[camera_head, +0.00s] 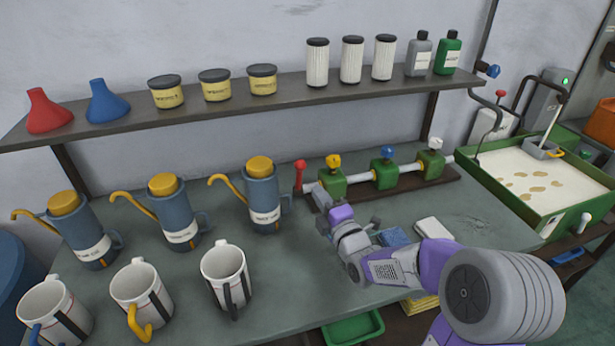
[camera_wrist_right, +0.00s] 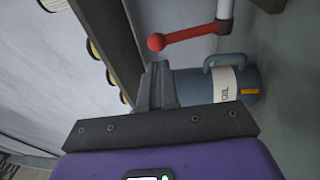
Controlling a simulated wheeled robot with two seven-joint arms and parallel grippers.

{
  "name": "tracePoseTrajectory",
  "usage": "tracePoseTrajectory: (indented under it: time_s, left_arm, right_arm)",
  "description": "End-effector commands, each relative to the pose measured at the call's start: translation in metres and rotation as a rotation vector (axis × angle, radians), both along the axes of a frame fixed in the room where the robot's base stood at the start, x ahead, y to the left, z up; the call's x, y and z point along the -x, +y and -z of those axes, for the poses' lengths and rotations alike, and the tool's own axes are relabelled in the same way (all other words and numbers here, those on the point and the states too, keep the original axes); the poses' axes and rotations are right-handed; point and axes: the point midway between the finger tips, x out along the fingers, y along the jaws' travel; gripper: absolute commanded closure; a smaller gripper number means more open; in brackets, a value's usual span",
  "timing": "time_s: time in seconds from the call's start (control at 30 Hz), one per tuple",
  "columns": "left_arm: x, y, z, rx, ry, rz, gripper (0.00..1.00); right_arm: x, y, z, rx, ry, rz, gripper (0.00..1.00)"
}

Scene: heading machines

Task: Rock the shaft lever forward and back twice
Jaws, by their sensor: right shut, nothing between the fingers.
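The shaft lever (camera_head: 299,176) is red with a round knob and stands about upright at the left end of a white shaft (camera_head: 357,177). The shaft runs through several green blocks. My right gripper (camera_head: 319,191) is shut and empty, just to the right of the lever at the near side of the shaft. In the right wrist view the lever (camera_wrist_right: 192,34) shows with its red ball close beyond the tips of my right gripper (camera_wrist_right: 158,64). I cannot tell from this whether they touch. My left gripper is out of view.
A blue oil can (camera_head: 264,200) stands close left of the lever; it also shows in the right wrist view (camera_wrist_right: 215,86). Yellow (camera_head: 333,161), blue and white knobs top the green blocks. Mugs (camera_head: 225,275) stand in front. A shelf (camera_head: 220,108) with jars and filters hangs behind.

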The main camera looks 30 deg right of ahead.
Motion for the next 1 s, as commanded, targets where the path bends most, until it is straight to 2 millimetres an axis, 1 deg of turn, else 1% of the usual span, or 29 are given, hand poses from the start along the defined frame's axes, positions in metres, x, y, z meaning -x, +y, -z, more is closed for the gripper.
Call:
tracePoseTrajectory:
  time_s: [0.03,0.2,0.3,0.4,0.57,0.87,1.0]
  left_arm:
    - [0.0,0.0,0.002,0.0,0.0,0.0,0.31]
    - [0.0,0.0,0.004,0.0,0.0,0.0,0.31]
    - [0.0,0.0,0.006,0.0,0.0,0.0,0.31]
    - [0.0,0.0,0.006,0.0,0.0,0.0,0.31]
    - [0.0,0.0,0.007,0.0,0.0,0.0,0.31]
    - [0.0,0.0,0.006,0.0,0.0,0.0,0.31]
    - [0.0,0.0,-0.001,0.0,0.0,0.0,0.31]
  right_arm:
    - [-0.012,0.001,0.0,0.002,-0.001,-0.003,1.0]
    - [-0.043,-0.003,-0.003,0.002,0.0,-0.002,1.0]
    - [-0.056,-0.004,-0.005,0.001,-0.001,-0.002,1.0]
    - [-0.064,-0.005,-0.007,0.001,0.0,-0.002,1.0]
    - [-0.07,-0.006,-0.008,0.001,-0.001,-0.001,1.0]
    - [-0.071,-0.006,-0.008,0.0,0.0,-0.001,1.0]
    - [-0.073,-0.006,-0.012,-0.005,0.022,-0.001,1.0]
